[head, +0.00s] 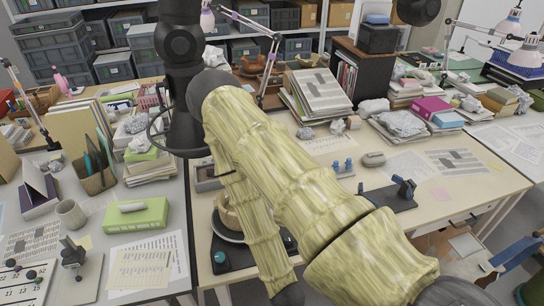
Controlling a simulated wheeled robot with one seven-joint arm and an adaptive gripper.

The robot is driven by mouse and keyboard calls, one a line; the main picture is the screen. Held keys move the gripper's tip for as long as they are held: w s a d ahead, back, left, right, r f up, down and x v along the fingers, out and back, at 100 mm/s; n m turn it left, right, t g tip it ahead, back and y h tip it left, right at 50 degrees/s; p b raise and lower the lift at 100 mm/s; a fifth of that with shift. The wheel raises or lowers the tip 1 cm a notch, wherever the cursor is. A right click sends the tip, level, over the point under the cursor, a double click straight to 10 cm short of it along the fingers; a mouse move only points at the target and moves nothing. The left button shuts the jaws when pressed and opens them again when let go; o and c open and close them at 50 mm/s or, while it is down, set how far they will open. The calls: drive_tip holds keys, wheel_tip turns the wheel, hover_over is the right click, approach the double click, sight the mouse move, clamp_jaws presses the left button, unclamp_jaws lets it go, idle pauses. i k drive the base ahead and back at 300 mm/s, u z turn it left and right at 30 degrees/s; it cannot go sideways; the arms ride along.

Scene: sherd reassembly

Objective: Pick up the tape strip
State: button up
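I cannot make out a tape strip in the head view. A small black stand with blue parts (403,188) sits on the table right of my arm, and I cannot tell if tape is on it. A tan bowl-like piece (228,214) on a dark round base (220,232) is partly hidden behind my yellow-sleeved arm. My arm crosses the middle of the view and covers much of the central table. My gripper is not in view.
The left table holds a green box (136,215), a mug (71,213) and a pen holder (97,178). Grey crates (58,50) stand behind.

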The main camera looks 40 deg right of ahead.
sight(335, 164)
drive_tip(key=u, duration=1.2)
drive_tip(key=k, duration=1.25)
drive_tip(key=z, duration=1.3)
